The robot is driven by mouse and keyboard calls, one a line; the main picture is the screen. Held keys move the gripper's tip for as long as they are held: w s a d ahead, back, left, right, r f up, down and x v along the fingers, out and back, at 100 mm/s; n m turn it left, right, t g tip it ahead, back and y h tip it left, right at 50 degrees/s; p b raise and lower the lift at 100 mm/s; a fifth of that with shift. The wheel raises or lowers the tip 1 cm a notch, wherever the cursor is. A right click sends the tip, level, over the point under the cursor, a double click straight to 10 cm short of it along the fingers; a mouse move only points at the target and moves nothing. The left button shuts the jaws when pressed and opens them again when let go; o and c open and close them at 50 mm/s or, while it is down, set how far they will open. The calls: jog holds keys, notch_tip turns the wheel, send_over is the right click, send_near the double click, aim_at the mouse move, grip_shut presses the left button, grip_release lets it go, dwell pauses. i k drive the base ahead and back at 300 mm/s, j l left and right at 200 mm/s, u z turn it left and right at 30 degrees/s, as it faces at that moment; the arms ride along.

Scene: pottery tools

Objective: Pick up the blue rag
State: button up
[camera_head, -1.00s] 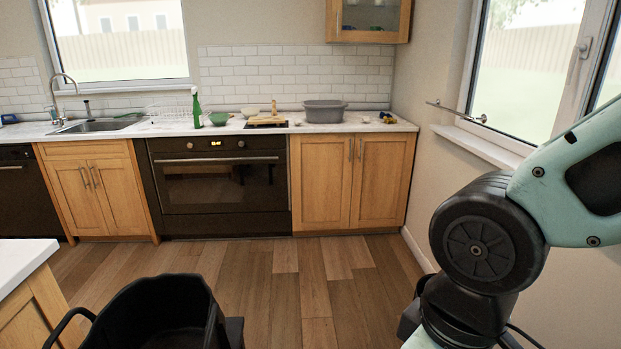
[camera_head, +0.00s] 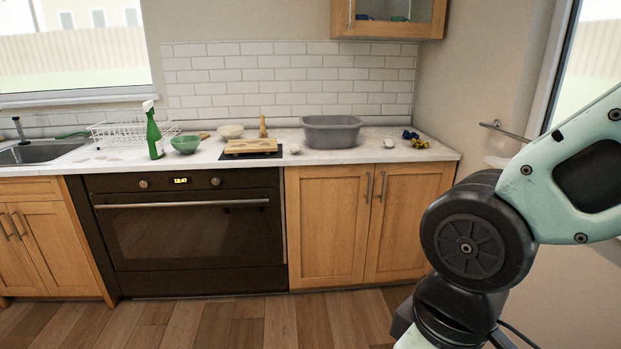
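No blue rag can be made out for certain. A small dark blue item (camera_head: 408,134) lies on the counter at the right end, beside a small yellow item (camera_head: 420,143); both are too small to identify. A small blue shape (camera_head: 362,17) also shows behind the glass of the wall cabinet. My gripper is not in view; only my arm's upper links show at the right.
The counter (camera_head: 350,156) holds a grey basin (camera_head: 331,131), a board (camera_head: 251,146), a green spray bottle (camera_head: 154,135), green (camera_head: 185,144) and pale (camera_head: 230,131) bowls, and a white dish rack (camera_head: 115,133). An oven (camera_head: 190,230) stands below. Wooden floor (camera_head: 230,325) in front is clear.

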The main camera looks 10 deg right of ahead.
aim_at(406, 135)
jog(key=i, duration=1.15)
jog(key=i+j+z, duration=0.1)
jog(key=i, duration=1)
jog(key=i+j, duration=0.1)
jog(key=i, duration=1.05)
jog(key=l+z, duration=0.05)
